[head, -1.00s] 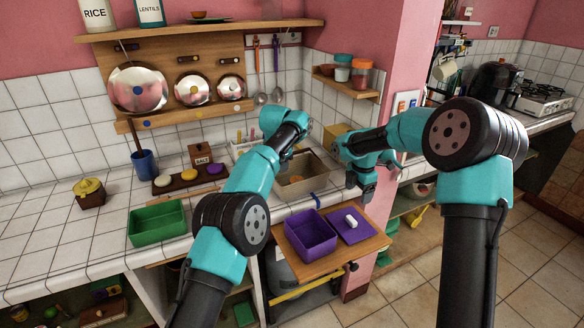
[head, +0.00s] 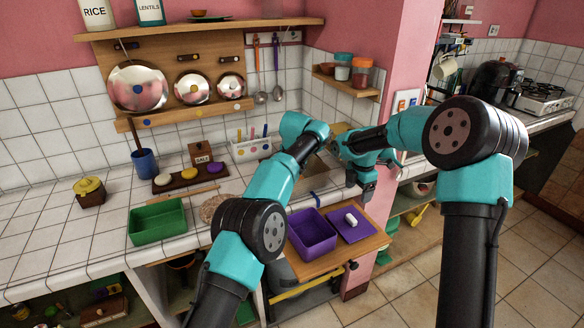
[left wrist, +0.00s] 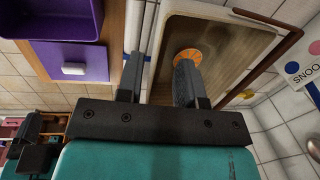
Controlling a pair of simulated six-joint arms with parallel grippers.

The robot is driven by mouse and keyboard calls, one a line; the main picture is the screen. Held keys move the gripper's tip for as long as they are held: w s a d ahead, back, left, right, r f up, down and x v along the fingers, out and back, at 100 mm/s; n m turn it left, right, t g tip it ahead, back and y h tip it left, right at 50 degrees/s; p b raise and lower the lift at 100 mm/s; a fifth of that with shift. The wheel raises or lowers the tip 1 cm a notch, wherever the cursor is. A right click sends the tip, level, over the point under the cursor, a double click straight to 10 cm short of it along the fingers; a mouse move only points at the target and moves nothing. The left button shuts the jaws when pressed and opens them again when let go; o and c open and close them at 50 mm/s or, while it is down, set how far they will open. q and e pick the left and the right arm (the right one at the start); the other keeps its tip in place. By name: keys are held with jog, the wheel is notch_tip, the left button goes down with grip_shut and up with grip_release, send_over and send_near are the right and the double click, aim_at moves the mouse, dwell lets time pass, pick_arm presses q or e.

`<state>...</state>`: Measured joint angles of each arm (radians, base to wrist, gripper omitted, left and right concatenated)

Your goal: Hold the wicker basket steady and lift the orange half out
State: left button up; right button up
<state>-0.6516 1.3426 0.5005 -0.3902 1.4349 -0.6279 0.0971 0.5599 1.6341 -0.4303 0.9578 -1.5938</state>
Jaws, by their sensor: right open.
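My right gripper (head: 362,187) is open and empty, pointing down right of the container.
A purple bin (head: 311,232) and purple board with a white block (head: 351,219) are on the pull-out shelf in front. A white utensil holder (head: 251,149) stands behind.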

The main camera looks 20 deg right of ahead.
pick_arm(q)
jog(key=f, duration=0.3)
jog(key=w+f, duration=0.1)
jog(key=f, duration=0.5)
jog(key=shift+w+a+f, duration=0.1)
jog(key=shift+w+a, duration=0.05)
grip_shut()
dwell(0.6)
grip_release()
